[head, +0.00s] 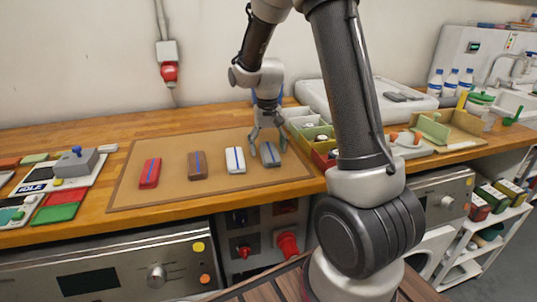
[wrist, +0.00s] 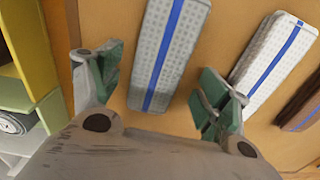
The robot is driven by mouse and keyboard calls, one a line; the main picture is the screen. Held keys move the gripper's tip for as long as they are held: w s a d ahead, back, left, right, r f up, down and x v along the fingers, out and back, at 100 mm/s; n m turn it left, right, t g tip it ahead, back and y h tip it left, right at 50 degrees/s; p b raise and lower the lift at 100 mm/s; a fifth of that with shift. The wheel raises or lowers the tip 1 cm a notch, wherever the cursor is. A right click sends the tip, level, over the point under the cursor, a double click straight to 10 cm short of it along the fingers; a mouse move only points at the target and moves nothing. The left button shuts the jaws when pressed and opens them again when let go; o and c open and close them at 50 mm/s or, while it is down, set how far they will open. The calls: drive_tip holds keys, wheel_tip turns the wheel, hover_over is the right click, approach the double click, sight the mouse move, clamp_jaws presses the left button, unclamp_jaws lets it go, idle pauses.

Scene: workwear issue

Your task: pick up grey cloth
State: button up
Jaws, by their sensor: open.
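The grey cloth (head: 270,155) is a flat folded piece with a blue stripe. It lies at the right end of the row on the brown mat (head: 215,191). My gripper (head: 266,141) points down just above it, open and empty. In the wrist view the grey cloth (wrist: 158,50) shows between and beyond the two spread green-padded fingers of my gripper (wrist: 160,88). Its near end lies close to the fingers. I cannot tell the exact height of the fingertips over it.
A white cloth (head: 235,160), a brown cloth (head: 197,165) and a red cloth (head: 150,173) lie to the left. The white cloth (wrist: 272,62) is close by the right finger. Divided bins (head: 312,133) stand close on the right. The mat's front strip is clear.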

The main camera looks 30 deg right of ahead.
drive_tip(key=c, duration=1.1)
